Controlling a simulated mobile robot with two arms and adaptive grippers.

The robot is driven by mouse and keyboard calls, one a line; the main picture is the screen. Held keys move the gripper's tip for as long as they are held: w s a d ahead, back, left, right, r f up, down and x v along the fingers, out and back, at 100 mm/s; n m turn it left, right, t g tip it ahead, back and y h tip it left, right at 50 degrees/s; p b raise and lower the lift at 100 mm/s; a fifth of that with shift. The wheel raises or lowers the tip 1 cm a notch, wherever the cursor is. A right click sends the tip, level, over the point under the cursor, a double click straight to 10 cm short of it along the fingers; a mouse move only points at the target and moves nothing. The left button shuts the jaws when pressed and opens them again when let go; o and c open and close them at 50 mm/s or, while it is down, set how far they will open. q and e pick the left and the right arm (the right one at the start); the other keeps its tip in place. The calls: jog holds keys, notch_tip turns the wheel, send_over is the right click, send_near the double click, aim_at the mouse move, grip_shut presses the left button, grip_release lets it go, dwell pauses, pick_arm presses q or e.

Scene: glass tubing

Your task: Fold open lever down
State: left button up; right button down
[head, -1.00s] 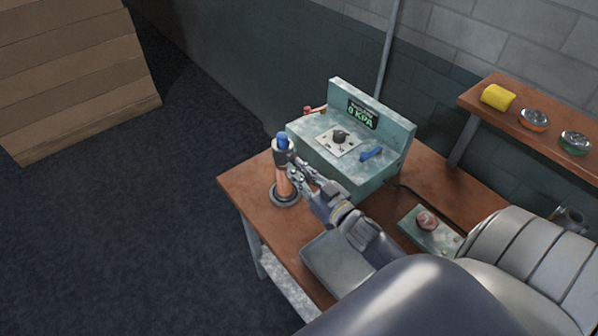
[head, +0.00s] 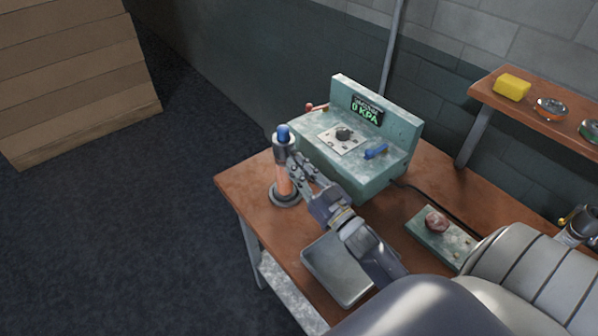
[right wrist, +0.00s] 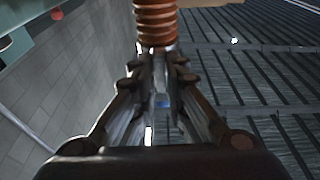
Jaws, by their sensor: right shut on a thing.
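An upright fixture with an orange ribbed column (head: 284,181) stands on a dark round base near the table's left corner. It has a grey collar (head: 284,148) and a blue top (head: 283,132). My right gripper (head: 292,163) is shut at the fixture just below the collar. The ribbed column also shows just past my fingertips in the right wrist view (right wrist: 156,22). The exact part held, and any lever there, are hidden by the fingers. A blue lever (head: 376,151) and a red-ended handle (head: 316,107) are on the green console (head: 375,178). My left gripper is not in view.
The console's display (head: 367,110) reads 0 KPA. A grey tray (head: 345,272) lies under my forearm on the brown table (head: 240,188). A green plate (head: 450,243) with a reddish knob is at right. A shelf (head: 500,100) holds a yellow block (head: 512,87).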

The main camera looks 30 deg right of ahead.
jog(key=c, duration=1.6)
grip_release()
jog(key=shift+c, duration=0.2)
jog(key=v, duration=1.1)
jog(key=shift+s, duration=0.45)
